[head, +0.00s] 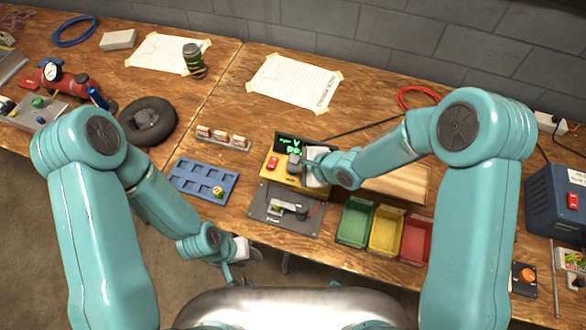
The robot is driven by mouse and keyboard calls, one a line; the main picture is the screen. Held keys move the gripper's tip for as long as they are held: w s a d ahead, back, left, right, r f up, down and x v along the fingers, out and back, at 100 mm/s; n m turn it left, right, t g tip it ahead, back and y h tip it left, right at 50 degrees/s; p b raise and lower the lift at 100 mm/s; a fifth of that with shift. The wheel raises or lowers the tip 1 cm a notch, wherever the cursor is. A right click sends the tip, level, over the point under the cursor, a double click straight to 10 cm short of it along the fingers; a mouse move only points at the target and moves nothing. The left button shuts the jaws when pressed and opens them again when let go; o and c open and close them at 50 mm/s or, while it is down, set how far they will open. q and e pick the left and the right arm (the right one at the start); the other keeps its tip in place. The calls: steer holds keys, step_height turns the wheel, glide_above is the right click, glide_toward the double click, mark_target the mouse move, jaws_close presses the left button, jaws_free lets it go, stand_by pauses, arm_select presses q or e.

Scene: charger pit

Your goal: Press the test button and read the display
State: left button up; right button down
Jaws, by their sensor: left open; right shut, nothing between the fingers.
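A yellow tester (271,176) stands on the bench near the middle of the head view. Its dark display (285,143) shows green characters, too small to read and partly covered. A red control (272,163) sits on its left part. My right gripper (296,166) is shut and empty over the right part of the tester. It hides what lies beneath, so contact with a button cannot be told. My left gripper (243,277) is open, low at the bench's front edge, away from the tester.
A dark plate with a small fixture (262,209) lies in front of the tester. A blue tray (190,178) is to its left. Green (354,222), yellow (385,231) and red bins (416,241) are to its right. A rack of red-white cells (222,138) stands behind the tray.

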mark_target(296, 175)
steer(key=shift+f, duration=0.4)
stand_by(0.5)
steer(key=shift+r+p, duration=0.85)
steer(key=shift+p, duration=0.1)
step_height(296, 175, up, 5)
steer(key=p, duration=0.5)
steer(key=shift+p, duration=0.4)
steer(key=shift+s, duration=0.1)
stand_by(0.5)
